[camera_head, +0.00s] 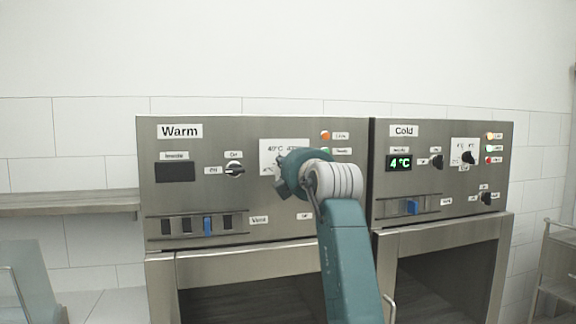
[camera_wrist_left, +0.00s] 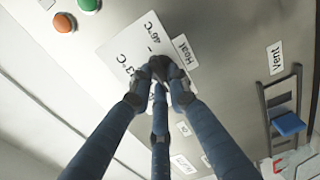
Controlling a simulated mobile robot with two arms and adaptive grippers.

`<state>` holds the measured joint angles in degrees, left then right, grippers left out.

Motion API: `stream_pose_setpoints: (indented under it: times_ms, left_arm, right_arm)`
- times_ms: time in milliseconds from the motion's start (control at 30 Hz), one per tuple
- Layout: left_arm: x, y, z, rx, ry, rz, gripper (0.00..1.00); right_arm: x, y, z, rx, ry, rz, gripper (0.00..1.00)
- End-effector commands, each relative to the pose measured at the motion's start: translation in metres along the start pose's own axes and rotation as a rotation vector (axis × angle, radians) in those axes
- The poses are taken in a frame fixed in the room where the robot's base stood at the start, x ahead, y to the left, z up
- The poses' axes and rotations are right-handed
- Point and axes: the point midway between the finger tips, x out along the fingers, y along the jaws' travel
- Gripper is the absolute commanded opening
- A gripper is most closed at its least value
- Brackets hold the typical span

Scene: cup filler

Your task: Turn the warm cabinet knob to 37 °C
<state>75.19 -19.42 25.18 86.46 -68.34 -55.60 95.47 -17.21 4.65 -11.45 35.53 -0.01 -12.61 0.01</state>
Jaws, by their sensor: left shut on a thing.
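The Warm cabinet panel (camera_head: 225,142) is on the left in the head view. Its white temperature dial card (camera_head: 270,148) is partly covered by my left gripper and wrist; marks near 40 °C show above them. In the left wrist view my left gripper (camera_wrist_left: 160,76) has its three blue fingers closed around the dark warm knob (camera_wrist_left: 158,64). The dial card (camera_wrist_left: 125,50) there shows marks ending in 3°C and 46°C beside a Heat label. The knob's pointer and the 37 mark are hidden or unreadable. My right gripper is in neither view.
An Off/On switch (camera_head: 235,170) and a dark Inside display (camera_head: 174,172) are left of the dial. A Vent slider (camera_head: 208,226) is below. The Cold panel (camera_head: 450,142) stands at right, its display reading 4 °C. A shelf (camera_head: 70,203) is at left.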

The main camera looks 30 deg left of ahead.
Motion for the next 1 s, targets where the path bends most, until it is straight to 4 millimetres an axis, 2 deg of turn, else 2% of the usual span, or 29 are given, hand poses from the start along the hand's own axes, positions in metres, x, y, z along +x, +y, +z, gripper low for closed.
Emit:
stream_pose_setpoints:
  times_ms: [467, 500, 567, 867, 1000]
  left_arm:
    - [0.0, -0.002, 0.0, -0.013, 0.001, -0.005, 0.0]
    - [0.0, -0.002, 0.0, -0.013, 0.001, -0.005, 0.24]
    - [0.0, -0.002, 0.0, -0.013, 0.001, -0.005, 0.35]
    - [0.0, 0.0, 0.0, -0.012, 0.0, -0.002, 0.35]
    - [0.0, 0.013, 0.0, -0.013, 0.0, 0.001, 0.35]
  right_arm:
    - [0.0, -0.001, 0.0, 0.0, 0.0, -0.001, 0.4]
    - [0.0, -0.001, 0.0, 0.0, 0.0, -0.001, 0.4]
    - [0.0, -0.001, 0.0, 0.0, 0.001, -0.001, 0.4]
    - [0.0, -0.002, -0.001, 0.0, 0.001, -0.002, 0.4]
    - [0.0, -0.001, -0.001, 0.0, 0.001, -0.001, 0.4]
